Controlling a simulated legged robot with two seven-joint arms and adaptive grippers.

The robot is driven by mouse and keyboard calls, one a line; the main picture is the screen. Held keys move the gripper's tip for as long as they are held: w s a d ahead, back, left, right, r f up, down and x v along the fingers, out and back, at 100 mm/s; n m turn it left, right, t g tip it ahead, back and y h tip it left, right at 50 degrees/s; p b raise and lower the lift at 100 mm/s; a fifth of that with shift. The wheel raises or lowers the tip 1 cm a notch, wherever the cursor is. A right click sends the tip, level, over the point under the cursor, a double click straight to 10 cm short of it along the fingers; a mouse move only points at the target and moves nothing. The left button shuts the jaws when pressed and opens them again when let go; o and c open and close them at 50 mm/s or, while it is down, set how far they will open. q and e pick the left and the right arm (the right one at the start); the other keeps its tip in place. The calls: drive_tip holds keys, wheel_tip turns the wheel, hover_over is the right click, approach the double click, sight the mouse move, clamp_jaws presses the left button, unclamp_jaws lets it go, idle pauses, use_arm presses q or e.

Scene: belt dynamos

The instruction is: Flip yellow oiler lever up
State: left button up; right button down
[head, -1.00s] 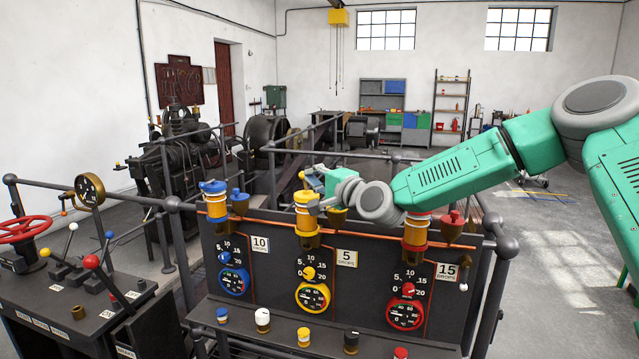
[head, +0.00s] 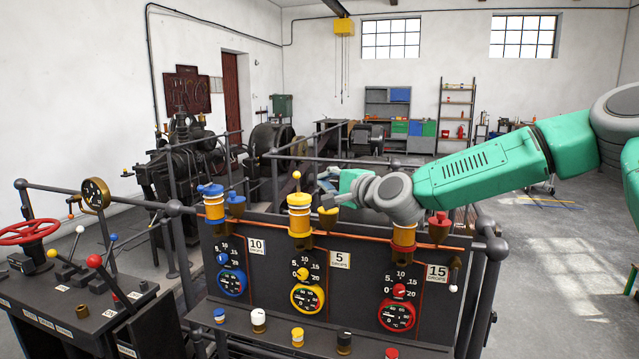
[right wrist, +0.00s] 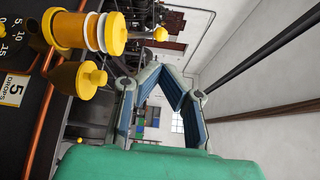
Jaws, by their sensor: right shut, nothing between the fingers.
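The yellow oiler (head: 299,222) stands at the middle of the dark panel's top edge, with a white band near its top. Its lever (head: 296,176), a short stem with a yellow ball, points straight up from the cap. In the right wrist view the lever's ball (right wrist: 161,34) sticks out along the oiler's axis, left of the fingertips and apart from them. My right gripper (head: 328,178) is just right of the lever and behind the oiler. In the right wrist view its fingers (right wrist: 166,72) meet at the tips and hold nothing. My left gripper is out of view.
The blue oiler (head: 213,207) stands to the left, its lever lying sideways. The red-marked oiler (head: 404,236) is partly hidden under my right arm. A small yellow cup (head: 328,222) sits beside the yellow oiler. A rail (head: 350,158) runs behind the panel.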

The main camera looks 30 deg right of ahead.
drive_tip(key=s, duration=0.6)
drive_tip(key=shift+s+d+f+b, duration=0.2)
drive_tip(key=shift+s+f+b, duration=0.05)
drive_tip(key=shift+s+b, duration=0.1)
